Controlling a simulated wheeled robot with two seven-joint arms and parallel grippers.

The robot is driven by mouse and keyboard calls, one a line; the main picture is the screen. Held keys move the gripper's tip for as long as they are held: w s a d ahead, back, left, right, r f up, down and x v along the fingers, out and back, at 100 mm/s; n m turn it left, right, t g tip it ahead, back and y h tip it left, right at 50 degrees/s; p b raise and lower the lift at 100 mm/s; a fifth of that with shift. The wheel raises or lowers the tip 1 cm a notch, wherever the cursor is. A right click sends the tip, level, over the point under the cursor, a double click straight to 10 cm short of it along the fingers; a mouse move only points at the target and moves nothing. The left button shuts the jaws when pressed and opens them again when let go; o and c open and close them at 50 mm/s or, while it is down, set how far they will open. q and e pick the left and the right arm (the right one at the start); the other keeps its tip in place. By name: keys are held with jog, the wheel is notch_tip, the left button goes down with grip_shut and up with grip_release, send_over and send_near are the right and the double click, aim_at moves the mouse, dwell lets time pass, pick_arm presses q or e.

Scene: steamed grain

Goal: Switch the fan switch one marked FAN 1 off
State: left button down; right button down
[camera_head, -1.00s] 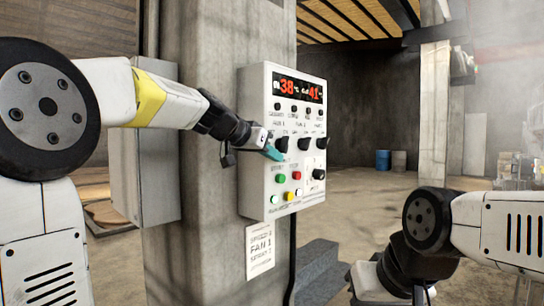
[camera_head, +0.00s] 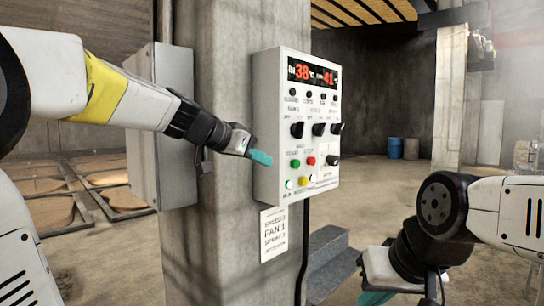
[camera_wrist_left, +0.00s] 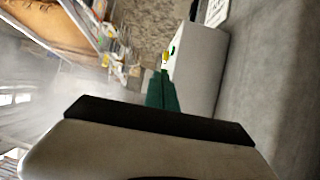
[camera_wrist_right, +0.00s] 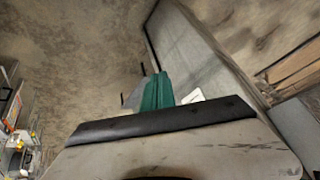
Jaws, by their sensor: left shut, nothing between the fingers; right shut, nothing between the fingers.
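The control box (camera_head: 266,130) is on the concrete pillar, with a red display reading 38 and 41. Below the display are small dark buttons, then a row of black knobs, the leftmost knob (camera_head: 297,129) among them; the small labels are too blurred to tell which is FAN 1. My left gripper (camera_head: 261,158) is shut and empty, its teal fingertips just left of the box's lower half, apart from the knobs. The box also shows in the left wrist view (camera_wrist_left: 205,60). My right gripper (camera_head: 376,297) is shut and empty, low at the front right.
A paper note (camera_head: 273,233) with FAN 1 on it is on the pillar below the box. A grey cabinet (camera_head: 160,120) is on the pillar's left side. A grey block (camera_head: 328,262) lies at the pillar's foot. Blue and grey barrels (camera_head: 396,148) stand far back.

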aim_at(319, 133)
pick_arm(q)
jog(key=shift+s, duration=0.1)
